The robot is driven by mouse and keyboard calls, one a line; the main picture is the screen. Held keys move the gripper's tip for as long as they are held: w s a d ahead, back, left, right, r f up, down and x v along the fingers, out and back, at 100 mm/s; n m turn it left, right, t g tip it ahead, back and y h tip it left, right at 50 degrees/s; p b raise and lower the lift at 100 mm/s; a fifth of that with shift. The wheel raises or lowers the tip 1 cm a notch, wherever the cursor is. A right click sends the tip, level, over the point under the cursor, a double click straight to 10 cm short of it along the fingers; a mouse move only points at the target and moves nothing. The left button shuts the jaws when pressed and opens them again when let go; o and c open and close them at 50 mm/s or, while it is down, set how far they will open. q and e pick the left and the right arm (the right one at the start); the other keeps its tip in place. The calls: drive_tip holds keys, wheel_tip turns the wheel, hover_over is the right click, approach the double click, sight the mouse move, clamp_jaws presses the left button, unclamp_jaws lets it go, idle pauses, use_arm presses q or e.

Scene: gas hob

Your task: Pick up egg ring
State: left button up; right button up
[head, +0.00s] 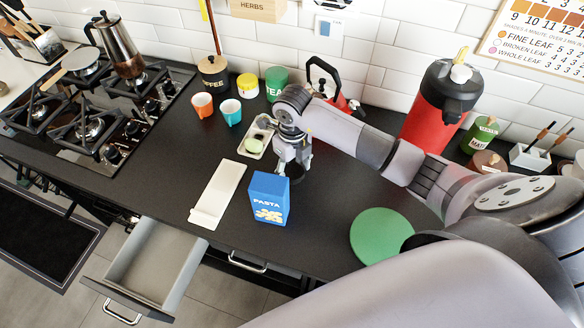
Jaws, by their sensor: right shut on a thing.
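My right gripper (288,165) reaches down to the black worktop behind the blue pasta box (269,198). It is shut on a small dark round thing, which I take to be the egg ring (296,173). The ring shows only in part, low at the fingertips, and I cannot tell whether it still touches the worktop. My left gripper is not in view.
A long white rest (217,195), orange and blue cups, tins, a kettle, a red flask (436,105) and a green disc (381,235) stand around. A drawer (150,265) is open below.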

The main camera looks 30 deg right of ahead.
wheel_tip(320, 180, up, 20)
idle(0.4)
